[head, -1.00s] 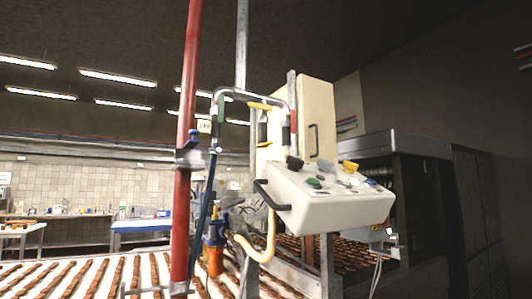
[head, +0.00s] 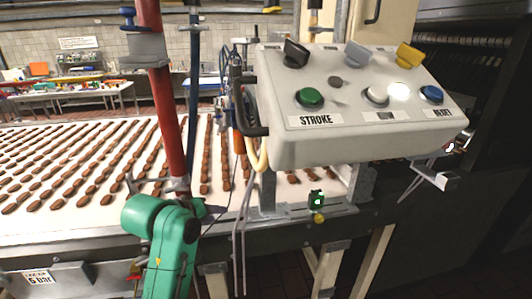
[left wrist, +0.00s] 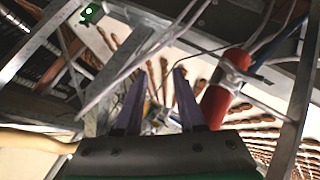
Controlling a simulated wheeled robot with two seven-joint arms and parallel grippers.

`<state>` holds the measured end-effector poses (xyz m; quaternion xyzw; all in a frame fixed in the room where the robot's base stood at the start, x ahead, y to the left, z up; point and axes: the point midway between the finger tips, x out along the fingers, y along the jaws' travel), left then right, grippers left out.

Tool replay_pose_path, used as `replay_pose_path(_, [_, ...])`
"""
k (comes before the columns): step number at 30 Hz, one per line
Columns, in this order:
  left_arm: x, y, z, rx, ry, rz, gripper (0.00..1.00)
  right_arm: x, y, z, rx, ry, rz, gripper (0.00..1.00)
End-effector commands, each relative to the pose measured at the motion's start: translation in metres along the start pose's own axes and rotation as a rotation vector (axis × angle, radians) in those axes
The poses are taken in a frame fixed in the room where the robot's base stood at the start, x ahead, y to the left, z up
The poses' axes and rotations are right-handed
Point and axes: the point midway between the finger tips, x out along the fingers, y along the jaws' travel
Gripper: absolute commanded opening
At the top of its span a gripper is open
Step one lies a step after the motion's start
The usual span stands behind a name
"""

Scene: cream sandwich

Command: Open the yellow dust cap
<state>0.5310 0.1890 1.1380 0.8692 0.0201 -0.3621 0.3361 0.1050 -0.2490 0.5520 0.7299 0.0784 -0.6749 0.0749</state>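A small yellow round cap (head: 318,217) sits low on the front of the conveyor frame, just below a small green part (head: 316,199). It looks like the yellow dust cap, and it looks closed, but it is small. In the left wrist view the green part (left wrist: 91,13) shows at the upper left; I cannot make out the cap there. My left gripper (left wrist: 157,74) has its two purple fingers apart with nothing between them. In the head view my green left arm is to the left of the cap, and its fingers are mostly hidden. My right gripper is not in view.
A white control box (head: 350,140) with knobs and buttons overhangs the conveyor edge. A red pipe (head: 168,110) stands close to my left arm. Cables (head: 240,230) hang between my arm and the cap. The conveyor (head: 60,222) carries many chocolate bars.

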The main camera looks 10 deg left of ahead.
Motion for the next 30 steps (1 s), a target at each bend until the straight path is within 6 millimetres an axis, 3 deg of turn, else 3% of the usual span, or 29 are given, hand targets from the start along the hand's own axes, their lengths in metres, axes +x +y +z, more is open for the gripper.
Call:
replay_pose_path(1, [-0.03,0.04,-0.033,-0.067,0.052,0.077,0.39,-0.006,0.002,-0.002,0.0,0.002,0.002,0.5])
replay_pose_path(3, [-0.079,0.095,-0.071,-0.19,0.102,0.197,0.39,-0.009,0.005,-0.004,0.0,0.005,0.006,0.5])
replay_pose_path(7, [-0.183,0.186,-0.12,-0.406,0.137,0.438,0.39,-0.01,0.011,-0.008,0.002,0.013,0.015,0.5])
replay_pose_path(12, [-0.291,0.255,-0.139,-0.571,0.104,0.653,0.39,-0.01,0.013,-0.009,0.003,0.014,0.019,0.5])
replay_pose_path(15, [-0.328,0.273,-0.138,-0.618,0.081,0.716,0.39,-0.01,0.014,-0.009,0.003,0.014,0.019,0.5])
replay_pose_path(17, [-0.335,0.278,-0.139,-0.631,0.074,0.728,0.39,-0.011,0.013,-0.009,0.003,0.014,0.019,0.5])
replay_pose_path(20, [-0.329,0.285,-0.143,-0.637,0.07,0.728,0.39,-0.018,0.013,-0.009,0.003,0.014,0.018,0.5])
replay_pose_path(30, [-0.267,0.339,-0.169,-0.636,0.072,0.725,0.39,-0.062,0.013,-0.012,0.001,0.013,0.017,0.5])
